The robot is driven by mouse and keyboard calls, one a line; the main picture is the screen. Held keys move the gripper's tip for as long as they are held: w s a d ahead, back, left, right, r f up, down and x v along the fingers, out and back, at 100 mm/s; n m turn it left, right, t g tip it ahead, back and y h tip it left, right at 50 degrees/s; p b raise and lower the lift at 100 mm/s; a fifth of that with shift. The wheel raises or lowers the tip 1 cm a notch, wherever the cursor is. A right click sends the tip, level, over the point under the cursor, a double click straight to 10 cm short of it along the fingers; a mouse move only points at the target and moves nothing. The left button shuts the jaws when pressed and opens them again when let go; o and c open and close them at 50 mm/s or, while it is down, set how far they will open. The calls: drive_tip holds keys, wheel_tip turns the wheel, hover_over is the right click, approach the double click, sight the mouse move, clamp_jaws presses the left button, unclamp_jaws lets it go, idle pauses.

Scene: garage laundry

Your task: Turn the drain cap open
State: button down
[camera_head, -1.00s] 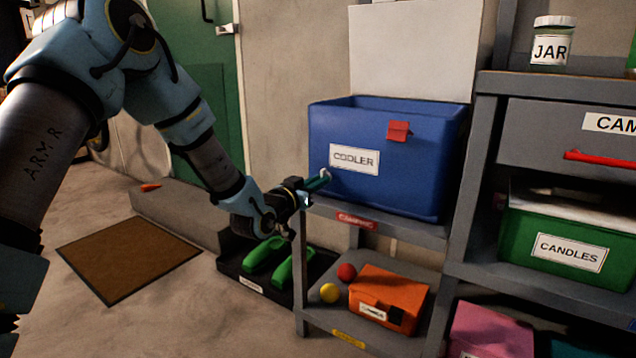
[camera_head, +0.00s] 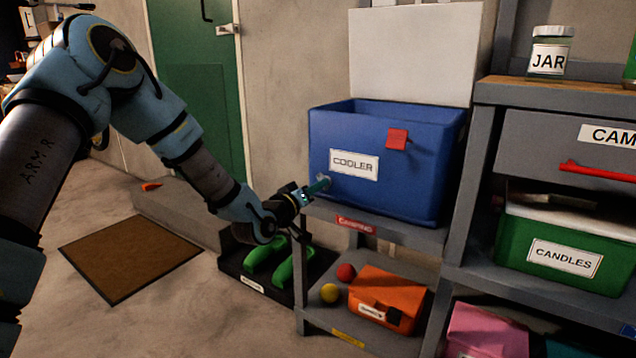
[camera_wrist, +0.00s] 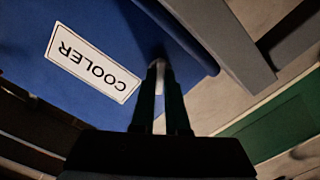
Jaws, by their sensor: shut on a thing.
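The blue cooler (camera_head: 390,185) stands on a grey shelf, its white COOLER label facing out. Its drain cap (camera_head: 323,179) is a small pale piece low at the left end of the front face. My gripper (camera_head: 317,187) is at that corner, its fingers shut on the cap. In the wrist view the cooler (camera_wrist: 105,45) fills the upper left, and my gripper's fingers (camera_wrist: 158,85) reach up to its face. The fingers mostly hide the cap there, so I cannot tell how far it is turned.
The grey shelf edge (camera_head: 405,236) runs just below the cooler. On the lower shelf are an orange box (camera_head: 390,290), a red ball (camera_head: 346,272) and a yellow ball (camera_head: 329,293). A tray with green shoes (camera_head: 265,255) sits below my arm. Floor is open around the brown mat (camera_head: 130,255).

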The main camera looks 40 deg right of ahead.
drive_tip(key=n+p, duration=0.3)
drive_tip(key=n, duration=0.7)
drive_tip(key=shift+w+n, duration=0.1)
drive_tip(key=shift+n, duration=0.2)
drive_tip(key=shift+n+p, duration=0.3)
drive_tip(key=c, duration=0.9)
unclamp_jaws()
drive_tip(key=p+v, duration=0.1)
drive_tip(key=v, duration=1)
